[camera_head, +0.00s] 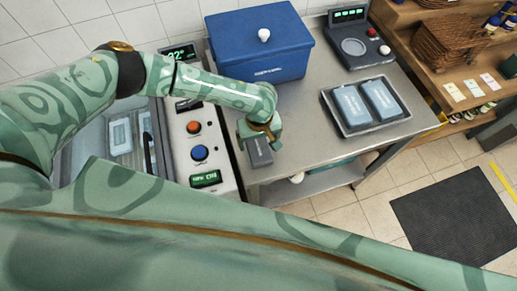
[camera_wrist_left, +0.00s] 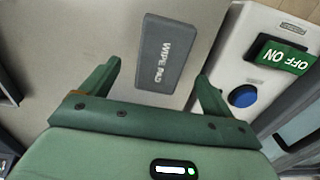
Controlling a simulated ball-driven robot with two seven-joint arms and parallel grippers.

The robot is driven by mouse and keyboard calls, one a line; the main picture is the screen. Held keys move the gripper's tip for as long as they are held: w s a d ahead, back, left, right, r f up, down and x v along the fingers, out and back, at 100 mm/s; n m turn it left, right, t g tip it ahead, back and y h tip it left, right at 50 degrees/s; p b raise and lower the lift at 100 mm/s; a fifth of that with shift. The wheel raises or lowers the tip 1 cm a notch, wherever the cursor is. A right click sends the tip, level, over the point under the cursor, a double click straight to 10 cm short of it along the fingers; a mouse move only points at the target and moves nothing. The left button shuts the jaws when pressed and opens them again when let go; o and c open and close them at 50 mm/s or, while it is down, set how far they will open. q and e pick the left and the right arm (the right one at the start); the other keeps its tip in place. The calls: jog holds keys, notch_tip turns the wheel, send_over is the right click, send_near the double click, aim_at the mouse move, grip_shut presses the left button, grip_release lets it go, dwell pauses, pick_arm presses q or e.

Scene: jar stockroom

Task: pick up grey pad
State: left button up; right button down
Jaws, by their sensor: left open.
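The grey pad (camera_wrist_left: 165,55), marked "WIPE PAD", lies flat on the steel counter (camera_head: 300,125). In the head view the grey pad (camera_head: 259,151) shows just below my left gripper (camera_head: 262,135), at the counter's left front edge, partly covered by the gripper. In the left wrist view my left gripper (camera_wrist_left: 160,85) is open, with its fingers apart to either side of the pad's near end. The pad lies beyond the fingertips and nothing is held. My right gripper is not in view.
A control panel with a red button (camera_head: 193,127) and blue button (camera_head: 199,152) stands close on the left. A blue box (camera_head: 260,50) with a white knob stands behind. A tray (camera_head: 347,129) with two pale blue packs is to the right. The counter between is clear.

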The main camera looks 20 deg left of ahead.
aim_at(258, 147)
pick_arm(q)
notch_tip(258, 147, down, 3)
jog(key=shift+a+f+b, duration=0.1)
jog(key=shift+f+b, duration=0.1)
jog(key=shift+b, duration=0.25)
jog(key=shift+r, duration=0.1)
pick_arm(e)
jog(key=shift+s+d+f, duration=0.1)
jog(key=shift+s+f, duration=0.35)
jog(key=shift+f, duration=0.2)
pick_arm(q)
jog(key=c, duration=1.1)
